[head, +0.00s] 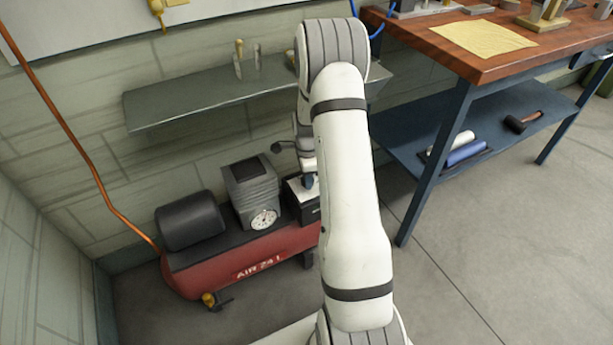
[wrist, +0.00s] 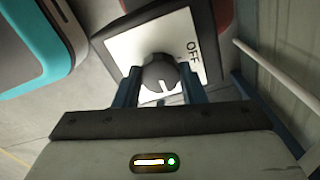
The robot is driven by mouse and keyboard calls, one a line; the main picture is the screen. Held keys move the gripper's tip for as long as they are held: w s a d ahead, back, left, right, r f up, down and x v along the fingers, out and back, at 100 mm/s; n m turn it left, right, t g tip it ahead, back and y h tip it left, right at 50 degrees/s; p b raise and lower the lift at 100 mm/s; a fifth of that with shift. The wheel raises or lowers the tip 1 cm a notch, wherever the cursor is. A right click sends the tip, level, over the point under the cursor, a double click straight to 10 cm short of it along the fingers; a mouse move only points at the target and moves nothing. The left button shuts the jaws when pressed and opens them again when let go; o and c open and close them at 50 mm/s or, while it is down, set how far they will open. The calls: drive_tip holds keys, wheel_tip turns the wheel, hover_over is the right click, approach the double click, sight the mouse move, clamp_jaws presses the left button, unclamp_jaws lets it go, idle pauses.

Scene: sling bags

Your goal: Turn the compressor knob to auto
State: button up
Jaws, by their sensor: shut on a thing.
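The compressor (head: 240,262) is a red tank marked "AIR 24 L" on the floor by the wall. Its dark switch box (head: 302,202) is at the tank's right end, partly hidden by my arm. In the wrist view, a dark round knob (wrist: 160,72) sits on a white plate (wrist: 122,48). "OFF" is printed right of the knob. The knob's white pointer line faces down in the picture, away from "OFF". No "AUTO" label is readable; the lower plate is covered. My gripper (wrist: 159,82) is shut on the knob, one blue finger on each side.
A grey wall shelf (head: 205,97) with small items hangs above the compressor. An orange hose (head: 80,150) runs down the left wall. The floor at right is clear.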

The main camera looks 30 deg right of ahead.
drive_tip(key=o, duration=1)
drive_tip(key=shift+r+p, duration=1.05)
drive_tip(key=shift+r, duration=2.85)
drive_tip(key=shift+r, duration=0.1)
